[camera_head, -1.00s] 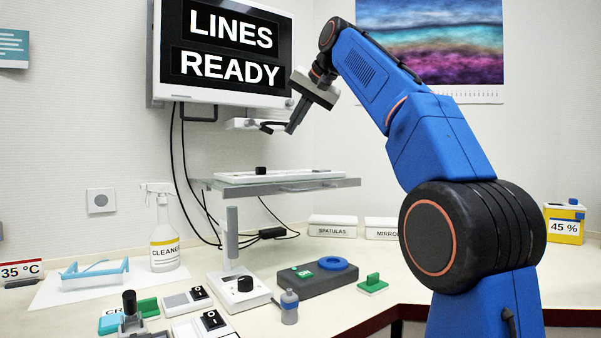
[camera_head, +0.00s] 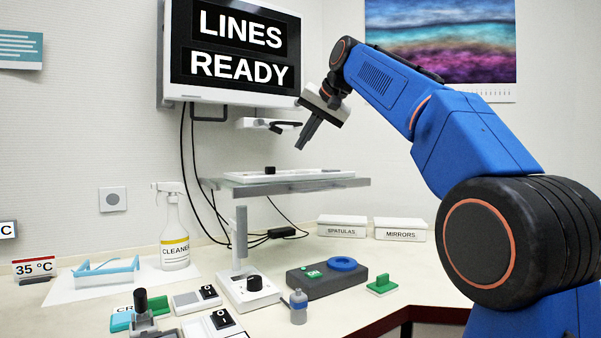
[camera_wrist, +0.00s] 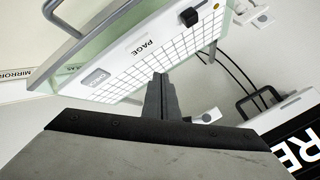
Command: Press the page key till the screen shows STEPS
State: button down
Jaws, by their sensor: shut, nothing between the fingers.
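The screen (camera_head: 283,98) on the back wall shows LINES above READY. Below it, a white keyboard panel (camera_head: 262,177) with a black knob (camera_head: 270,170) lies on a raised glass shelf (camera_head: 330,184). In the wrist view, the panel (camera_wrist: 128,62) carries a printed PAGE label (camera_wrist: 143,47), a white grid, a grey key (camera_wrist: 95,78) with unclear lettering, and the black knob (camera_wrist: 189,17). My gripper (camera_head: 301,147) is shut and empty, pointing down above the panel's right part. In the wrist view its fingertips (camera_wrist: 160,77) show over the grid edge; contact is not visible.
A small white wall ledge (camera_head: 262,123) with a dark item is behind my gripper. A grey rail (camera_head: 318,184) runs along the shelf front. Below are a spray bottle (camera_head: 174,238), a dark box with a blue ring (camera_head: 325,280), and switch boxes. Cables hang behind.

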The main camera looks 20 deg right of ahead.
jog(key=shift+f, duration=2.1)
jog(key=shift+f, duration=0.15)
dwell(0.4)
jog(key=shift+f, duration=0.25)
jog(key=shift+f, duration=0.4)
dwell(1.0)
jog(key=shift+r, duration=0.85)
jog(key=shift+r, duration=2.5)
